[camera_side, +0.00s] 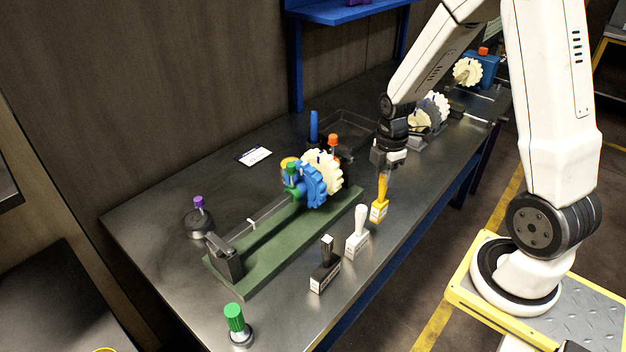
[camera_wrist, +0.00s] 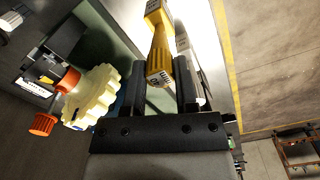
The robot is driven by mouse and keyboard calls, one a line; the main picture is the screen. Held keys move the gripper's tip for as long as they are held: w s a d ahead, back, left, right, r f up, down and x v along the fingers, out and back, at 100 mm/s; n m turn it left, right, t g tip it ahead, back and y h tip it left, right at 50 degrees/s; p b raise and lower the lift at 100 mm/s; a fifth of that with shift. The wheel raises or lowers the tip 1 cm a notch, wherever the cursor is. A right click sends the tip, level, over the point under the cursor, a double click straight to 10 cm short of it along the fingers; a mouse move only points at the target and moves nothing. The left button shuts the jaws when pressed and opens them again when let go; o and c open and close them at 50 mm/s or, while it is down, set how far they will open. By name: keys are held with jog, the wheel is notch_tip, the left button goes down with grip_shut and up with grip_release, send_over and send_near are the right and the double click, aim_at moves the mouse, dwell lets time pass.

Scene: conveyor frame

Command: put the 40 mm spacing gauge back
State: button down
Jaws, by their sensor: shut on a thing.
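A yellow gauge (camera_side: 380,210) with a slim handle and a block foot is upright near the table's front edge. My gripper (camera_side: 385,172) points down and is shut on its handle. I cannot tell whether its foot touches the table or hangs just above. In the wrist view the yellow gauge (camera_wrist: 159,56) lies between the two fingers of my gripper (camera_wrist: 161,68); the mark on its handle end is too small to read surely. A white gauge (camera_side: 357,236) and a black gauge (camera_side: 325,268) stand in a row with it, their labels unreadable.
A green fixture base (camera_side: 263,250) with blue and cream gears (camera_side: 318,185) stands behind the gauges. An orange-topped pin (camera_side: 333,141) rises behind the gears. A green-capped piece (camera_side: 235,320) stands at the near corner, a purple-topped one (camera_side: 198,212) at left. A dark tray (camera_side: 350,122) lies behind.

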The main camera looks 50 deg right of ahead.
jog(key=shift+f, duration=1.5)
jog(key=shift+c, duration=1.9)
grip_release()
jog(key=shift+r, duration=6.15)
